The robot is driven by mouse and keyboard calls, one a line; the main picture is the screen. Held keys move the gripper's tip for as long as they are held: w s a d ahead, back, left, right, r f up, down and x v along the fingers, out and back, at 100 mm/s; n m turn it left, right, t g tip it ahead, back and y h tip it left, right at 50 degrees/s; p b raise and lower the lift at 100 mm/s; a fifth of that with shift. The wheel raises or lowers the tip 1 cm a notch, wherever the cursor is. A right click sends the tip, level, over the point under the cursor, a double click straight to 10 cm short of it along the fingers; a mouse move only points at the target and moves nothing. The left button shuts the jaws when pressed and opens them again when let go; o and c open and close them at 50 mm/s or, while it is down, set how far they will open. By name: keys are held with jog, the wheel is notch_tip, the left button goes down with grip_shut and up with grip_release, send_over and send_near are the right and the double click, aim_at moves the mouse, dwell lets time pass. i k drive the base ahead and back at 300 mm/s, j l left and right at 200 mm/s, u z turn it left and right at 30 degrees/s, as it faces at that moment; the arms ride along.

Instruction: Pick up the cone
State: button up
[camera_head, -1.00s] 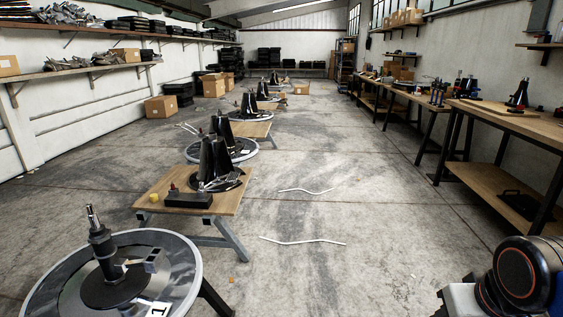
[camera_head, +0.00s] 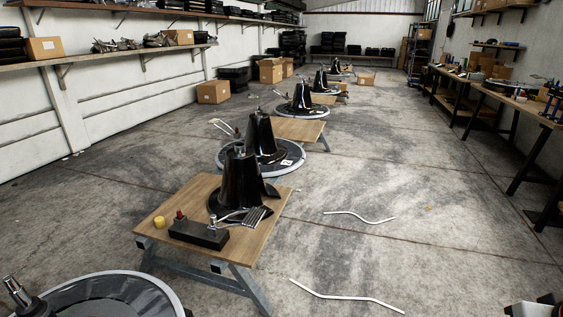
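A black cone-shaped part (camera_head: 240,180) stands upright on the nearest wooden table (camera_head: 180,205), toward its back right. It has a wide round base and a small tip on top. A similar black cone (camera_head: 260,135) stands behind it on a round grey disc (camera_head: 290,163), and several more follow in a row farther back. My gripper is not in view.
A dark block (camera_head: 198,234), a yellow piece (camera_head: 159,222) and a metal comb-like tool (camera_head: 250,216) share the table. A round disc (camera_head: 110,292) is at bottom left. White bent strips (camera_head: 345,296) lie on the open floor to the right. Workbenches (camera_head: 500,100) line the right wall.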

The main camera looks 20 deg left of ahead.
aim_at(239, 189)
jog(key=i, duration=1.7)
jog(key=i+l+u, duration=0.15)
jog(key=i, duration=0.55)
jog(key=i+l+u, duration=0.2)
jog(key=i, duration=0.5)
jog(key=j, duration=0.1)
